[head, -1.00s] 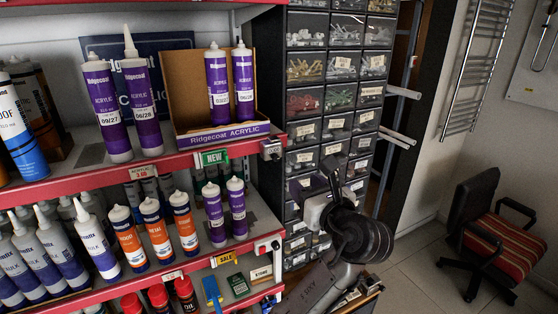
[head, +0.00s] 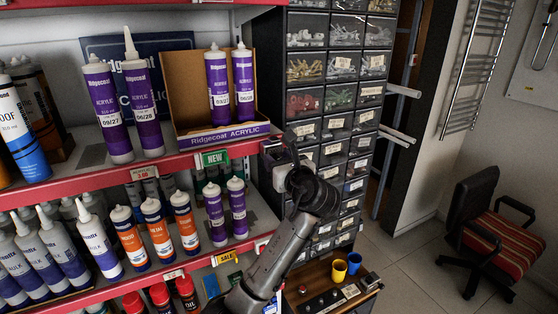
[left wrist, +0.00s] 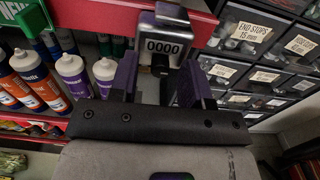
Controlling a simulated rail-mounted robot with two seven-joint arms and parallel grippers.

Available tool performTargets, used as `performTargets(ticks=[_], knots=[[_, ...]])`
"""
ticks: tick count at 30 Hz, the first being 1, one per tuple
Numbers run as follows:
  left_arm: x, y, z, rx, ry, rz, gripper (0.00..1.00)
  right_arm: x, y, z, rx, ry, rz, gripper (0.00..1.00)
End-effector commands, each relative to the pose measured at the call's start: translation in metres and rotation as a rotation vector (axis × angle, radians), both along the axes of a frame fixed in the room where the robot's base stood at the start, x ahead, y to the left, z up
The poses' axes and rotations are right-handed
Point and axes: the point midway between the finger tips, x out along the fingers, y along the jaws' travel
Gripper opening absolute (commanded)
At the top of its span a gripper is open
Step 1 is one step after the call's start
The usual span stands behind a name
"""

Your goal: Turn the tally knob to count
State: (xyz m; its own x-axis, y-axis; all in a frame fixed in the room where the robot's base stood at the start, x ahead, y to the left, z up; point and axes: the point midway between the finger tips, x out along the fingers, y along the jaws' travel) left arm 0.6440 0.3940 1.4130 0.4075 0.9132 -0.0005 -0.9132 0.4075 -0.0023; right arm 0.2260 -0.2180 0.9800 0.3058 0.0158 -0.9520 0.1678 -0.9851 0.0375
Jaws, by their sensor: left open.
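The tally counter (left wrist: 165,46) is a small metal box on the red shelf edge, with a window reading 0000. In the left wrist view it sits just beyond my left gripper (left wrist: 158,82). The gripper's two dark purple fingers are apart, one to each side below the counter, with nothing held between them. A dark part shows under the number window; I cannot tell whether it is the knob or whether a finger touches it. In the head view my left gripper (head: 278,150) is at the upper shelf's right end and hides most of the counter. My right gripper is not in view.
A second small box (head: 262,245) sits on the lower shelf edge. Purple acrylic tubes (head: 237,205) stand close left. Drawer bins (head: 335,95) rise at right. A bench (head: 330,295) with yellow and blue cups is below. Floor space is open by the chair (head: 490,235).

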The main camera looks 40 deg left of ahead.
Motion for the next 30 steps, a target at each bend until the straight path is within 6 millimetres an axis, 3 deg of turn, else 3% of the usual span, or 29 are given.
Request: performTargets(ticks=[8,21,30], knots=[[0.0003,0.0006,0.0002,0.0,-0.001,0.0,0.44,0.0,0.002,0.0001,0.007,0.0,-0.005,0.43],[0.0002,0.0004,0.0003,0.0,-0.001,0.0,0.02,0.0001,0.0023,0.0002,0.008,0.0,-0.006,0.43],[0.0001,0.0002,0.0015,-0.011,-0.025,-0.001,0.0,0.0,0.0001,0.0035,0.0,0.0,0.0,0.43]])
